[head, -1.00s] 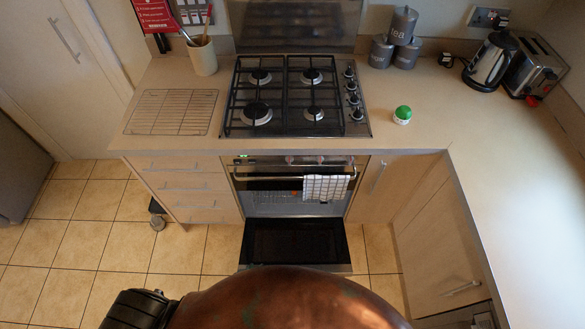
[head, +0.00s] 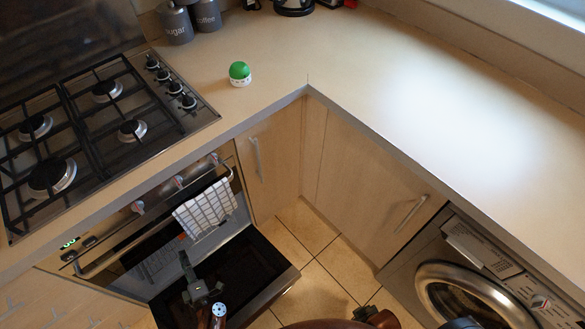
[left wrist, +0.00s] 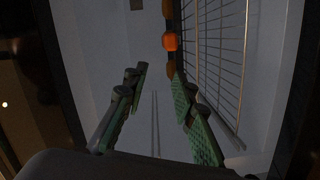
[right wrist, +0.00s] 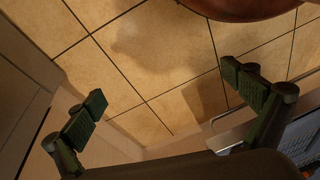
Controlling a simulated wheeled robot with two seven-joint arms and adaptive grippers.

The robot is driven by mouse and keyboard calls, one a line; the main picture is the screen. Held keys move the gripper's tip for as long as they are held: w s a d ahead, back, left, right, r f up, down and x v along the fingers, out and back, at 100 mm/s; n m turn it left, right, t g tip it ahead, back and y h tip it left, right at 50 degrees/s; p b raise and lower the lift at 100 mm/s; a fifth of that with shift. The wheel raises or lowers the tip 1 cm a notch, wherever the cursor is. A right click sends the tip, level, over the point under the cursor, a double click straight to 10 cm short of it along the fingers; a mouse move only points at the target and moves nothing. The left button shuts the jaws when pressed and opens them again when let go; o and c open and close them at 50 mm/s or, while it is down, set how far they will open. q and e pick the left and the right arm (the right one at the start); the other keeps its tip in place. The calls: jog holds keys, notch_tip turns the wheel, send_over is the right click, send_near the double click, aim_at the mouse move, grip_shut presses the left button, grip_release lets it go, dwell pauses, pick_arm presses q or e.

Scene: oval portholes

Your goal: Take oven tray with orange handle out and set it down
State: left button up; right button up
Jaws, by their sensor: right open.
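The oven (head: 150,240) is open, with its door (head: 255,262) folded down. The left wrist view looks inside it. An orange handle (left wrist: 170,41) shows there near the top, beyond my left gripper's fingertips. The tray's own body is hard to make out in that dim view. My left gripper (left wrist: 160,80) is open, with nothing between its fingers. In the head view my left gripper (head: 198,284) is over the open door, at the oven's mouth. My right gripper (right wrist: 168,98) is open and empty above the tiled floor.
Wire rack bars (left wrist: 215,55) run along the right inside the oven. A checked towel (head: 206,208) hangs on the oven's bar. The worktop (head: 400,110) is mostly clear, with a green-topped timer (head: 240,74) near the hob (head: 95,125). A washing machine (head: 470,285) stands at right.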

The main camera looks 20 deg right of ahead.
pick_arm(q)
jog(key=w+f+n+y+b, duration=0.1)
jog(key=w+n+b, duration=0.1)
jog(key=w+b, duration=0.1)
jog(key=w+f+n+y+b, duration=0.1)
jog(key=w+b, duration=0.1)
jog(key=w, duration=0.2)
jog(key=w+f+n+b, duration=0.1)
jog(key=w+n+b, duration=0.1)
jog(key=w+b, duration=0.1)
jog(key=shift+w+a+n+y+b, duration=0.3)
jog(key=shift+w+y, duration=0.1)
jog(key=shift+w, duration=0.35)
jog(key=b+x, duration=0.2)
jog(key=x, duration=0.1)
jog(key=shift+w+b, duration=0.3)
jog(key=shift+w, duration=0.05)
jog(key=shift+w+a, duration=0.1)
jog(key=shift+w, duration=0.2)
jog(key=shift+w+r, duration=0.15)
jog(key=shift+r, duration=0.05)
pick_arm(e)
jog(key=w+a+f+t+y, duration=0.1)
jog(key=w+a+f+t, duration=0.3)
jog(key=w+f, duration=0.2)
jog(key=shift+a+f, duration=0.4)
jog(key=shift+f, duration=0.3)
pick_arm(q)
jog(key=shift+c, duration=0.2)
